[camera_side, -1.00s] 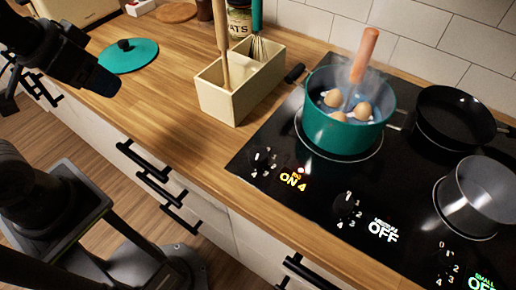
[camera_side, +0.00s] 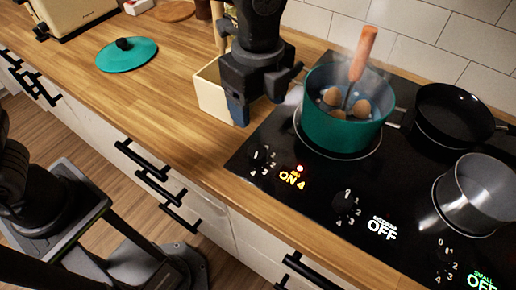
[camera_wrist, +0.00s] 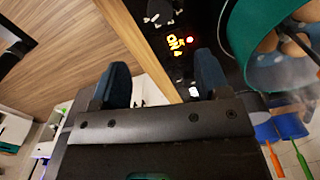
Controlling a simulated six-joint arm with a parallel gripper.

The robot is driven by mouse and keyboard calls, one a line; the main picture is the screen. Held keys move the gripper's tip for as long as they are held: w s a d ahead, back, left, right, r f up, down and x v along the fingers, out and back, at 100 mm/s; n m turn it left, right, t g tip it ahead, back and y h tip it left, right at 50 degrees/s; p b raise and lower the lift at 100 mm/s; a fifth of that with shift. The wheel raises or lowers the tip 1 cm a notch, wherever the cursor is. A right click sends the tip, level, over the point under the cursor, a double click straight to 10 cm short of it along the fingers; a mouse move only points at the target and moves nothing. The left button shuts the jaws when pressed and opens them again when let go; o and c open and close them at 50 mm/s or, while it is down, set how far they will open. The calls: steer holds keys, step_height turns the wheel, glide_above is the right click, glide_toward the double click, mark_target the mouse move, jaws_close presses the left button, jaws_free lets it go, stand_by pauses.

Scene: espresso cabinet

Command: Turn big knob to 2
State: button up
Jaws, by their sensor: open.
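The big knob (camera_side: 264,160) is a small dark knob at the front left of the black cooktop, ringed by white numbers. Its display (camera_side: 291,179) beside it reads "ON 4" in orange, with a red light above. The knob also shows at the top of the wrist view (camera_wrist: 160,13), where its pointer is too small to read. My gripper (camera_side: 262,100) is open and empty, pointing down above the cooktop's left edge, behind the knob and apart from it. In the wrist view, its two blue fingertips (camera_wrist: 162,74) are spread, with the knob beyond them.
A teal pot (camera_side: 340,133) with eggs steams just right of my gripper. The cream utensil box (camera_side: 211,93) is partly hidden behind it. Two other knobs (camera_side: 345,204) (camera_side: 445,262), a black pan (camera_side: 455,112) and a grey pot (camera_side: 478,195) are further right.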

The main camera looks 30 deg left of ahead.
mark_target(258, 151)
step_height(258, 151, down, 14)
steer(key=shift+r, duration=0.1)
stand_by(0.4)
steer(key=shift+c, duration=0.3)
steer(key=c, duration=0.9)
steer(key=shift+o, duration=0.2)
